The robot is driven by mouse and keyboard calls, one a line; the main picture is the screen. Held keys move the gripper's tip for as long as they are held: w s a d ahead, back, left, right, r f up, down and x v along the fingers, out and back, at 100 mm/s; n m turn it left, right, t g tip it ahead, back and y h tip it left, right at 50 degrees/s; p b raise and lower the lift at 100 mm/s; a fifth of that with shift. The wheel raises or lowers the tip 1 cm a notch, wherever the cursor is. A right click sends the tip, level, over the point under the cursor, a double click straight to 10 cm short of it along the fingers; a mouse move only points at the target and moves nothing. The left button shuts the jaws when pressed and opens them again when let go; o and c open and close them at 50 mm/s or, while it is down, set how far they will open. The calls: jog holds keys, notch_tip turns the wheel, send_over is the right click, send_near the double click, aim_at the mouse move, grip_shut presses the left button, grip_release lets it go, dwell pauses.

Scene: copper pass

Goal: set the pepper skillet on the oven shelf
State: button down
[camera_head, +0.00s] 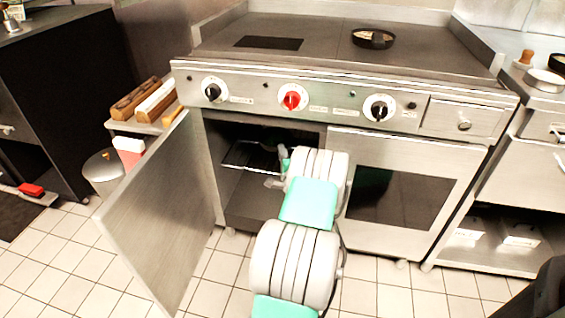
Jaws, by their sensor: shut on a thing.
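My gripper (275,182) reaches into the open left oven compartment and is mostly hidden by my wrist and the shadow. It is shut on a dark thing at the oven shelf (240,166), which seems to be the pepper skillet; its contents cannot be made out. The shelf is a wire rack in the upper part of the compartment. Whether the held thing touches the rack cannot be told. A black round pan (373,38) with pale pieces of food in it stands on the cooktop, apart from my gripper.
The oven door (155,215) stands wide open to the left of my arm. The right oven door (395,195) is shut. Knobs line the front panel (330,98) above the opening. A bin (103,172) and a rack with wooden blocks (145,98) stand at left.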

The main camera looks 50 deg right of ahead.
notch_tip(320, 180, down, 2)
jog(key=shift+f+b, duration=0.25)
jog(key=shift+b, duration=0.15)
jog(key=shift+r, duration=0.15)
jog(key=c, duration=1.8)
grip_release()
jog(key=shift+f, duration=0.3)
jog(key=o, duration=0.5)
jog(key=shift+s, duration=0.1)
jog(key=shift+c, duration=0.2)
jog(key=shift+r, duration=0.1)
